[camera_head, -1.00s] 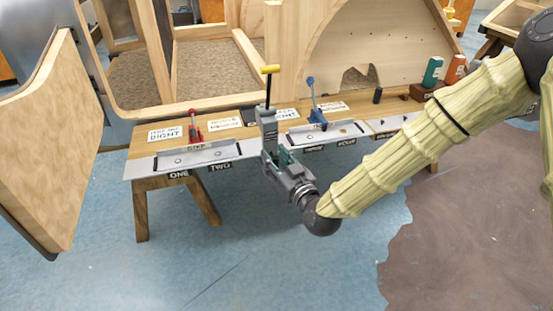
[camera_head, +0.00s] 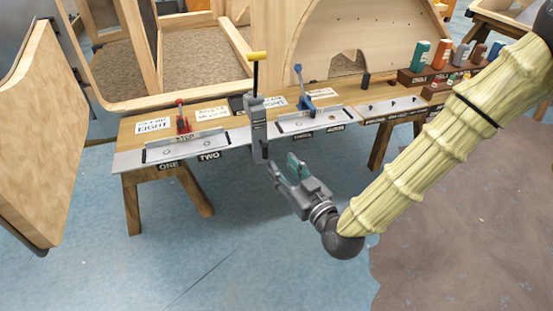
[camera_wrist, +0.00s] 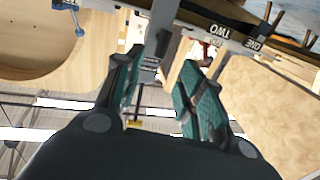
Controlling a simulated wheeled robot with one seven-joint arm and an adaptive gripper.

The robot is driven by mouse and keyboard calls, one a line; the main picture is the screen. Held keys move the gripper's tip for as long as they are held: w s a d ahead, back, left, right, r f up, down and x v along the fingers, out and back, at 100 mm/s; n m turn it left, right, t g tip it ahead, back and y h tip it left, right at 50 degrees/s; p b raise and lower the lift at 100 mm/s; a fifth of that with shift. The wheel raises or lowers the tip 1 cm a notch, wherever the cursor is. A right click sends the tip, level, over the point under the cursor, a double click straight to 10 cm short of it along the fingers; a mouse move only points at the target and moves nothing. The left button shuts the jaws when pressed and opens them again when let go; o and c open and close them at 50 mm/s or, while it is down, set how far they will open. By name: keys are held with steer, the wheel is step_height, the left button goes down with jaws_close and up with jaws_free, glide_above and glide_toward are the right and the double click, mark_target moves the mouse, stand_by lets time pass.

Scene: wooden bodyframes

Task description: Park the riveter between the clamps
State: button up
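The riveter (camera_head: 258,120), a grey tool with a black rod and a yellow T-handle, stands upright at the bench's front edge. It is between the red clamp (camera_head: 182,120) on the left and the blue clamp (camera_head: 304,92) on the right. Its lower part hangs in front of the metal strip; how it is supported cannot be seen. My gripper (camera_head: 279,165) is open and empty, just in front of and below the riveter, apart from it. In the wrist view the riveter (camera_wrist: 151,62) shows beyond the spread green-padded fingers (camera_wrist: 163,88).
The wooden bench (camera_head: 150,170) carries metal trays marked ONE, TWO and further labels. Several coloured bottles (camera_head: 420,55) stand in a rack at the right. A wooden panel (camera_head: 45,140) stands at the left.

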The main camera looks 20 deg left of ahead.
steer(key=shift+v, duration=0.9)
steer(key=s+d+f+m+g+h, duration=0.25)
steer(key=s+d+f, duration=0.25)
steer(key=d+f, duration=0.45)
steer(key=s+d+f+m+g+h, duration=0.3)
steer(key=s+d+f, duration=0.35)
steer(key=f, duration=0.65)
steer(key=s+d+f+m+g+h, duration=0.1)
steer(key=s+d+f+g+h, duration=0.3)
steer(key=d+f, duration=0.55)
steer(key=s+d+f+m+g+h, duration=0.35)
steer(key=s+d+f, duration=0.25)
steer(key=s+d, duration=0.45)
step_height(320, 180, up, 16)
steer(key=s+p, duration=0.1)
steer(key=p, duration=1.5)
steer(key=shift+s+t, duration=0.25)
steer(key=shift+t, duration=0.15)
